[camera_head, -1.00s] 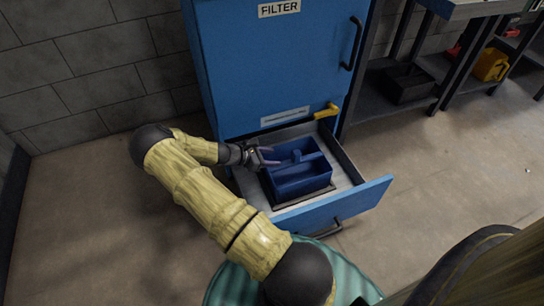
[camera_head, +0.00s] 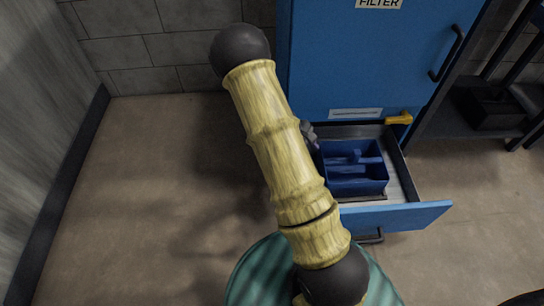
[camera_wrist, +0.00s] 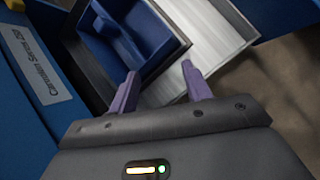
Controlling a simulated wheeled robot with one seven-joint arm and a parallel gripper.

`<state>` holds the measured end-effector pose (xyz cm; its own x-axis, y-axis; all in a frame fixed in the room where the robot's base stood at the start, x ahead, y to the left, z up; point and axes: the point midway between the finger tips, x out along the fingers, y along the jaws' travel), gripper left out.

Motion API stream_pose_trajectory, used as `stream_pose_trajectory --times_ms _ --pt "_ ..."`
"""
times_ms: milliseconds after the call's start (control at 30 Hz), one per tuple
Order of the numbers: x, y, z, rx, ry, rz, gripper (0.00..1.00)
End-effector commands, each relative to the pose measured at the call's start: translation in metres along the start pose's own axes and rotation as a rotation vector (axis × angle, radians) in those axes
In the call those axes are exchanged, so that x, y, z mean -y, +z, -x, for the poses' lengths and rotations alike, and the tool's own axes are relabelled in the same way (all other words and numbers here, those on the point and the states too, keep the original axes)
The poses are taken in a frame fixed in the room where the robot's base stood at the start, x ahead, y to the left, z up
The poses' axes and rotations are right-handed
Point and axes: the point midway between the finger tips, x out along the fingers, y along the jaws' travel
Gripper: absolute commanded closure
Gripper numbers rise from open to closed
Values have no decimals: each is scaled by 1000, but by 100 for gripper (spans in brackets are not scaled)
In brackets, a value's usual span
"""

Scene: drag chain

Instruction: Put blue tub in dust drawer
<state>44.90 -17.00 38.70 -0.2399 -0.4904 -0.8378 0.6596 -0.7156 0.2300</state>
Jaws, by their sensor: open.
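The blue tub (camera_head: 372,181) sits upright inside the open dust drawer (camera_head: 402,217) at the bottom of the blue cabinet. It has a handle bar across its middle. In the wrist view the tub (camera_wrist: 165,50) lies ahead of my gripper, and the drawer's grey metal floor (camera_wrist: 220,42) shows beside it. My gripper (camera_wrist: 158,88) is open, with two purple fingers apart and nothing between them. The fingertips are close to the tub's near side; I cannot tell whether they touch it. In the head view my arm hides most of the gripper.
The blue filter cabinet (camera_head: 375,60) stands behind the drawer, with a yellow lever (camera_head: 399,118) above the drawer's right side. A dark shelf with a black bin (camera_head: 493,108) is at the right. The floor (camera_head: 150,200) at the left is clear.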

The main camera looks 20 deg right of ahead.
Motion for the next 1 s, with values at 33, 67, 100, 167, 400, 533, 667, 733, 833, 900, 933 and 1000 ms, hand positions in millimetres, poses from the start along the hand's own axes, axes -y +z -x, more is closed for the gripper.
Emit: stream_pose_trajectory --times_ms 33,67,100,167,400,533,667,733,833,900,933,1000 --pt "8 2 16 -51 -24 -53 51" --pt "12 3 24 -77 -37 -82 51" --pt "19 4 36 -113 -55 -121 51" --pt "29 6 53 -164 -83 -178 51" --pt "68 23 119 -354 -185 -385 51" --pt "90 36 152 -446 -235 -486 51" --pt "113 52 181 -531 -280 -580 51" --pt "125 62 194 -572 -300 -627 51" --pt "138 72 206 -615 -322 -679 51" --pt "144 77 210 -632 -331 -701 51" --pt "145 78 211 -637 -334 -707 51" --pt "147 79 212 -641 -337 -714 51"
